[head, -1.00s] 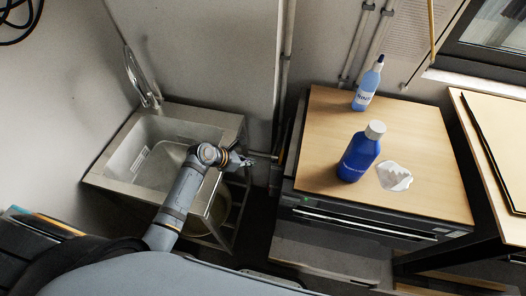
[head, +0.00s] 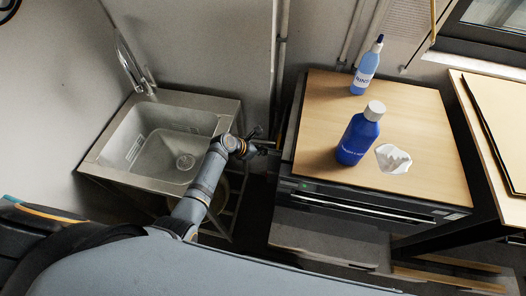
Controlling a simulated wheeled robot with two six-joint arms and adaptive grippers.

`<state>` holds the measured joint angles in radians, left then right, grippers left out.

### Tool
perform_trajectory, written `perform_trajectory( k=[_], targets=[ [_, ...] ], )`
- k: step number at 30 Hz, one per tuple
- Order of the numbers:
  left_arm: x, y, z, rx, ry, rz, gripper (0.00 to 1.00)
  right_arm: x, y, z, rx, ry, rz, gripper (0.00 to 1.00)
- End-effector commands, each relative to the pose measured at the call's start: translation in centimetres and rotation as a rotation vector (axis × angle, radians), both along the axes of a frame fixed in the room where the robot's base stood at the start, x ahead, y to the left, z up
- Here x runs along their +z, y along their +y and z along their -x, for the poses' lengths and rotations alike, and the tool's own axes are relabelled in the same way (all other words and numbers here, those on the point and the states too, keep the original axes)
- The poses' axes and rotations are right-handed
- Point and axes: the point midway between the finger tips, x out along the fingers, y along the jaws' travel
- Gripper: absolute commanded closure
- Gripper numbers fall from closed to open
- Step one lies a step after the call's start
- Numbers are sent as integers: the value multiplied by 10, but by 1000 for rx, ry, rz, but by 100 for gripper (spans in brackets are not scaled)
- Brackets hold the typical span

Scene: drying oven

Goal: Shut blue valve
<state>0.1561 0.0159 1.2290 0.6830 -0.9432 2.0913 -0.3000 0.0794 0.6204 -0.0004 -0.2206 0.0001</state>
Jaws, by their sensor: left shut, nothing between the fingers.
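My left gripper (head: 254,134) is at the end of the grey arm, just right of the sink's right edge and left of the wooden-topped unit. It is shut and looks empty. Its fingers are dark and small in the head view. It is close to the pipes that run down the wall between sink and unit. I cannot make out a blue valve; it may be hidden behind the gripper or too small to tell. My right gripper is not in view.
A steel sink (head: 219,104) with a tap (head: 131,65) stands at left. The wooden-topped unit (head: 425,125) holds a dark blue bottle (head: 357,138), a light blue bottle (head: 366,70) and a crumpled white tissue (head: 393,158). A narrow gap separates sink and unit.

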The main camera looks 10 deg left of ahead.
Motion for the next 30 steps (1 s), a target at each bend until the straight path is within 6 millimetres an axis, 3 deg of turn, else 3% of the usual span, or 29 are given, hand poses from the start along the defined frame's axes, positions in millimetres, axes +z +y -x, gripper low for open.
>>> perform_trajectory(
  k=[21, 30],
  targets=[
    [0, -7, -10, 1, -88, 3, 100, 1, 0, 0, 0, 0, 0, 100],
    [16, -8, -12, 3, -94, 9, 100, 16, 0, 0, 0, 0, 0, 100]
  ],
)
